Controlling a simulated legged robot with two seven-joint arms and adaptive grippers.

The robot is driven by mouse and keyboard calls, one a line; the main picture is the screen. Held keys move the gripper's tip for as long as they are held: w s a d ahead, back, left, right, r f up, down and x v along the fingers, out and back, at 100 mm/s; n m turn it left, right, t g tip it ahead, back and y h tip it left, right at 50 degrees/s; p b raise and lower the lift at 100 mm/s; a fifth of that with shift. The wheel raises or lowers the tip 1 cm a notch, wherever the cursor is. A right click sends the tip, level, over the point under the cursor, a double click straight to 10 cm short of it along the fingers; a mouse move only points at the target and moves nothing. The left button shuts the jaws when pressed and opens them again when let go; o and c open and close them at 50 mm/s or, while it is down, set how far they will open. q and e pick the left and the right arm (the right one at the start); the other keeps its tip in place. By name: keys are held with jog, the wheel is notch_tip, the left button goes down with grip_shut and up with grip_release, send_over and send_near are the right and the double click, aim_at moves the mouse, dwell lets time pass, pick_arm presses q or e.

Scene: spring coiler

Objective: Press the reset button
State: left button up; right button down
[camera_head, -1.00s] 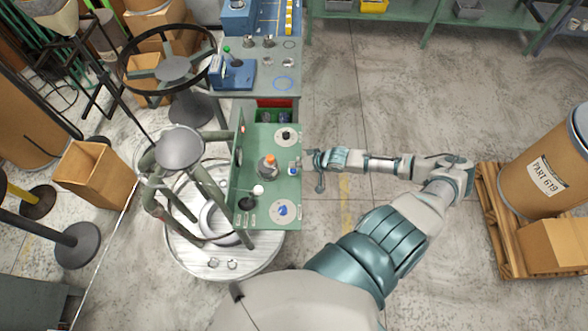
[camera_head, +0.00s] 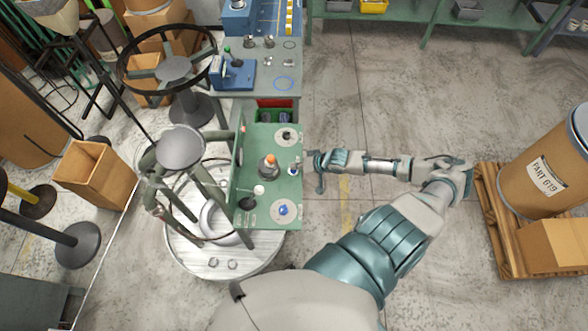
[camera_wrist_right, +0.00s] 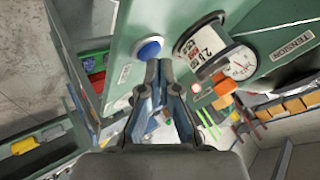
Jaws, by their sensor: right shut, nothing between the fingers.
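A round blue button (camera_wrist_right: 149,48) sits on the green machine panel (camera_wrist_right: 190,14) in the right wrist view. A small blue button (camera_head: 293,170) also shows at the right edge of the green panel (camera_head: 262,222) in the head view. My right gripper (camera_wrist_right: 159,66) is shut and empty, with its fingertips just below and beside the blue button in the wrist view. I cannot tell whether they touch it. In the head view my right gripper (camera_head: 317,165) is just right of the panel's edge. The button's label is not readable. My left gripper is not in view.
A dial gauge (camera_wrist_right: 238,64) marked TENSION and a counter (camera_wrist_right: 203,47) are right of the button. The panel carries an orange-topped knob (camera_head: 270,160) and a white ball lever (camera_head: 258,189). A barrel on a pallet (camera_head: 508,262) stands right; floor between is clear.

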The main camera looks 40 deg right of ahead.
jog(key=shift+a+f, duration=0.1)
jog(key=shift+f, duration=0.3)
dwell(0.5)
jog(key=shift+r, duration=0.1)
jog(key=shift+a+r+p, duration=0.1)
jog(key=shift+r+p, duration=0.65)
jog(key=shift+p, duration=0.35)
notch_tip(320, 180, up, 3)
jog(key=p, duration=0.3)
jog(key=shift+r+p, duration=0.15)
jog(key=shift+p, duration=0.15)
jog(key=shift+r+p, duration=0.5)
jog(key=shift+r, duration=0.4)
jog(key=shift+f, duration=0.1)
